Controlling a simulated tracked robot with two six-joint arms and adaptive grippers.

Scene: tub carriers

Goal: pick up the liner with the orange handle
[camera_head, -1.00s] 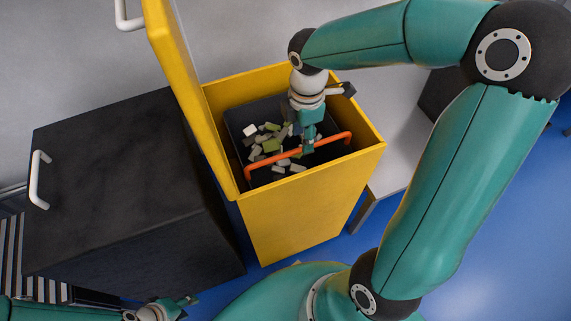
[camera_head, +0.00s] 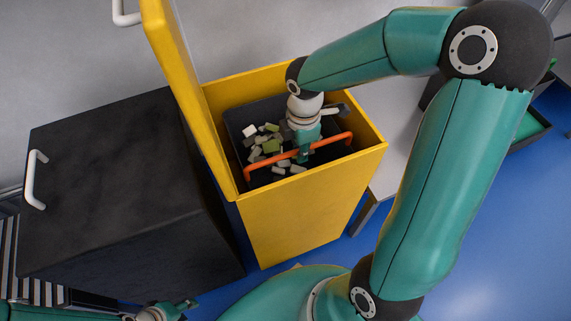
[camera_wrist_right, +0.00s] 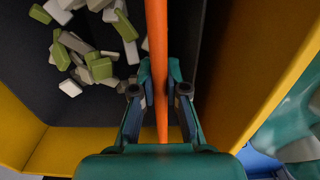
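The liner (camera_head: 238,119) is a dark open tub inside the yellow bin, with an orange bar handle (camera_head: 331,141) across its top. Several pale, grey and green pieces lie in it. My right gripper (camera_head: 303,157) reaches down into the bin at the middle of the handle. In the right wrist view the orange handle (camera_wrist_right: 157,45) runs between the fingers of my right gripper (camera_wrist_right: 160,78), which are closed in on both its sides. My left gripper (camera_head: 189,303) is at the lower left, away from the liner; its opening is too small to judge.
The yellow bin (camera_head: 300,222) stands open, its tall yellow lid (camera_head: 180,85) raised at the left. A black cabinet (camera_head: 110,180) with a white handle is left of it. A grey wall is behind. Blue floor (camera_head: 500,230) is clear at the right.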

